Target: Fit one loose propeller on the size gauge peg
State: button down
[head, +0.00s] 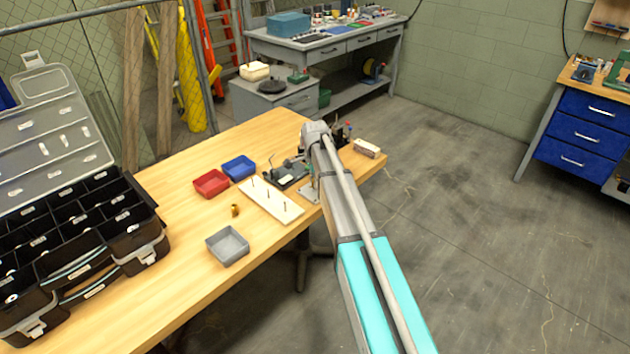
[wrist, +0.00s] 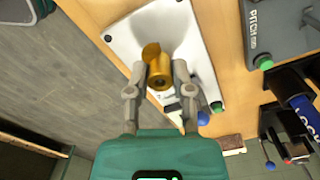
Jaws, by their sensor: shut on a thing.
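In the wrist view my gripper (wrist: 160,78) is shut on a brass-coloured propeller (wrist: 153,52), with one finger on each side of its hub. The propeller is over a white plate (wrist: 120,40); I cannot tell whether it touches the plate or is around a peg. In the head view my arm hides the gripper and the held propeller. Another small brass-coloured piece, likely a loose propeller (head: 235,210), lies on the wooden table. A white board (head: 262,202) with upright thin pegs stands to its right. I cannot tell which peg is the size gauge.
A red tray (head: 211,184), a blue tray (head: 238,167) and a grey tray (head: 228,246) stand on the table (head: 180,270). An open black toolbox (head: 75,225) fills the left end. A device marked PITCH (wrist: 270,35) is close right of the gripper in the wrist view.

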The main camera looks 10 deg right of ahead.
jog(key=shift+f+b, duration=0.7)
jog(key=shift+f, duration=0.05)
dwell(0.6)
jog(key=shift+c, duration=2.1)
grip_release()
jog(key=shift+r, duration=0.15)
notch_tip(320, 180, up, 10)
jog(key=p, duration=1)
jog(key=shift+f, duration=0.2)
jog(key=s+a+r+p, duration=0.1)
jog(key=s+a, duration=0.1)
jog(key=s, duration=1.1)
jog(key=shift+s+a+r+n+p, duration=0.3)
jog(key=shift+s+a+r+p, duration=0.05)
jog(key=shift+r, duration=0.05)
